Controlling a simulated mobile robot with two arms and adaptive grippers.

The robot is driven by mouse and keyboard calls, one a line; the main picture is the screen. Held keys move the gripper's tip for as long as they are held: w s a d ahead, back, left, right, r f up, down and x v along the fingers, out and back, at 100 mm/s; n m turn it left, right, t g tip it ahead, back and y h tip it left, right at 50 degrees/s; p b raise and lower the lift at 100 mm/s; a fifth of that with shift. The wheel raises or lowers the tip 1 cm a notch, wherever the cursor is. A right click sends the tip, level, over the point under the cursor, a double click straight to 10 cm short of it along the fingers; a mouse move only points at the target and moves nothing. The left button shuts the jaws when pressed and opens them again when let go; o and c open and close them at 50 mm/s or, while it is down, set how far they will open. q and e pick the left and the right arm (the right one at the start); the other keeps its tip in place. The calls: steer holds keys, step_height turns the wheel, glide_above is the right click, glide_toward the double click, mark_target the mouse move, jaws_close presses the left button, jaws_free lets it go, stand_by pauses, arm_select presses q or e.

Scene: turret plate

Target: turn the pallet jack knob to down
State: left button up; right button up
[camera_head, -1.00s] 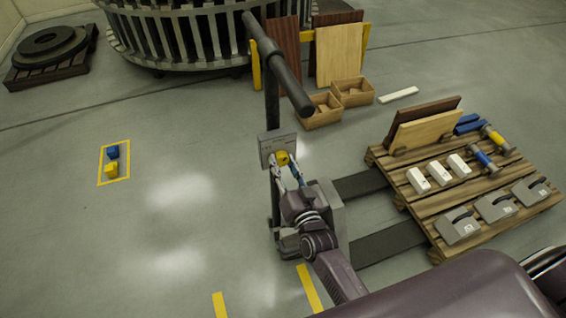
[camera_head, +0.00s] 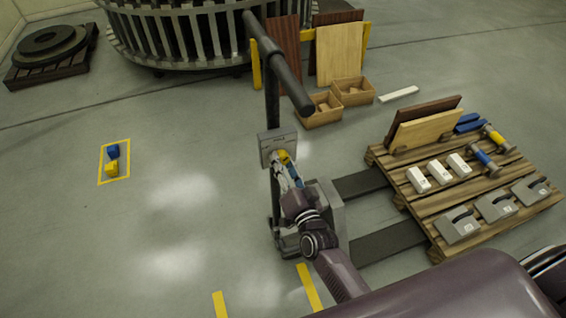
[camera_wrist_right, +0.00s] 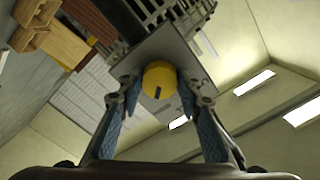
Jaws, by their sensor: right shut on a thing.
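The yellow knob (camera_wrist_right: 160,79) sits on the front of a grey plate (camera_wrist_right: 189,62) on the pallet jack. In the right wrist view my right gripper (camera_wrist_right: 160,90) has a finger on each side of the knob and is shut on it. The knob's dark pointer mark shows near its lower middle, tilted to the left. In the head view the knob (camera_head: 285,156) is partly hidden by my right gripper (camera_head: 286,165), and the plate (camera_head: 270,148) is on the jack's post. My left gripper is not in view.
The jack's dark handle bar (camera_head: 280,65) rises above the plate. Its forks (camera_head: 388,243) run right under a wooden pallet (camera_head: 480,205) loaded with blocks and boards. Open wooden boxes (camera_head: 322,117) stand behind. The floor to the left is mostly clear.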

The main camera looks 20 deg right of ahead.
steer(key=o, duration=1.2)
steer(key=shift+c, duration=0.2)
steer(key=shift+s, duration=0.1)
steer(key=s, duration=1.1)
steer(key=shift+s+d, duration=0.2)
steer(key=shift+s, duration=0.2)
steer(key=s+a+f+n+g+y, duration=0.1)
steer(key=s+f+n+g, duration=0.45)
steer(key=f, duration=0.95)
steer(key=s+f+n+g, duration=0.1)
steer(key=s+f+g, duration=0.2)
steer(key=s+f, duration=0.9)
steer(key=s+d+f+n+g, duration=0.2)
steer(key=s+d+f+g, duration=0.1)
steer(key=s+f, duration=0.6)
steer(key=s+d+f+n+g+h, duration=0.1)
steer(key=s+d+f+g, duration=0.3)
steer(key=s+f, duration=0.6)
steer(key=shift+s+n+g+h, duration=0.3)
steer(key=shift+s+n+g, duration=0.15)
steer(key=shift+s+g, duration=0.35)
